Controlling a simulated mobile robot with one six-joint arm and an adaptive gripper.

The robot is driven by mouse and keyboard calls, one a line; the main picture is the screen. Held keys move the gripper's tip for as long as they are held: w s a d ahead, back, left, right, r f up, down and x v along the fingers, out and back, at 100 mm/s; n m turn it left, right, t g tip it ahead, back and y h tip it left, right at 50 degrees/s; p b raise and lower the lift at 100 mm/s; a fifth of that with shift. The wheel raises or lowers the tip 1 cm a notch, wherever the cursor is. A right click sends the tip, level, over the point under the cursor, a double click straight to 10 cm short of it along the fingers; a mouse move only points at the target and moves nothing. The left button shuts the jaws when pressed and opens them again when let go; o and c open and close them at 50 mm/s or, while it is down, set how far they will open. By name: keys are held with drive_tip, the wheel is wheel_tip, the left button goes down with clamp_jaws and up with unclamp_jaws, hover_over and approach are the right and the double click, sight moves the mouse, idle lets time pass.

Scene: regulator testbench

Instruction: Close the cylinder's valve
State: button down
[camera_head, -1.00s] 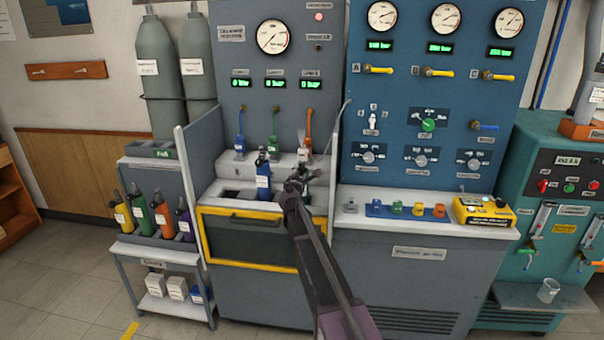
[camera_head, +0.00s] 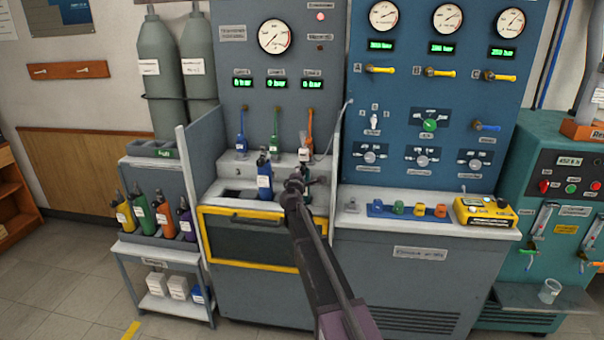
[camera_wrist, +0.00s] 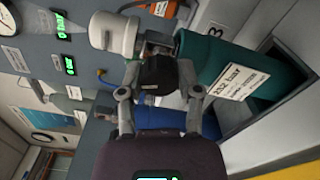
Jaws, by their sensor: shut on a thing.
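A teal cylinder (camera_wrist: 238,62) with a white pressure label stands in a well of the filling station; the wrist view shows it lying sideways in the picture. Its black valve knob (camera_wrist: 158,74) is between my fingers. My gripper (camera_wrist: 160,88) is shut on this knob. A pale rounded fitting (camera_wrist: 116,34) sits at the valve end of the cylinder. In the head view, my gripper (camera_head: 296,184) hides most of the teal cylinder. A blue cylinder (camera_head: 264,182) stands just left of it and also shows below it in the wrist view (camera_wrist: 180,121).
Blue, green and orange levers (camera_head: 275,143) are on the panel behind the station. A grey side shield (camera_head: 199,165) bounds it on the left. Several small cylinders (camera_head: 163,216) stand on a rack at left. A counter with coloured parts (camera_head: 420,211) is at right.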

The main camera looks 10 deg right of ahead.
drive_tip(key=shift+m, duration=1.9)
drive_tip(key=shift+c, duration=1.4)
unclamp_jaws()
drive_tip(key=shift+s, duration=0.1)
drive_tip(key=v, duration=1.1)
drive_tip(key=shift+s+a, duration=0.2)
drive_tip(key=shift+s, duration=0.15)
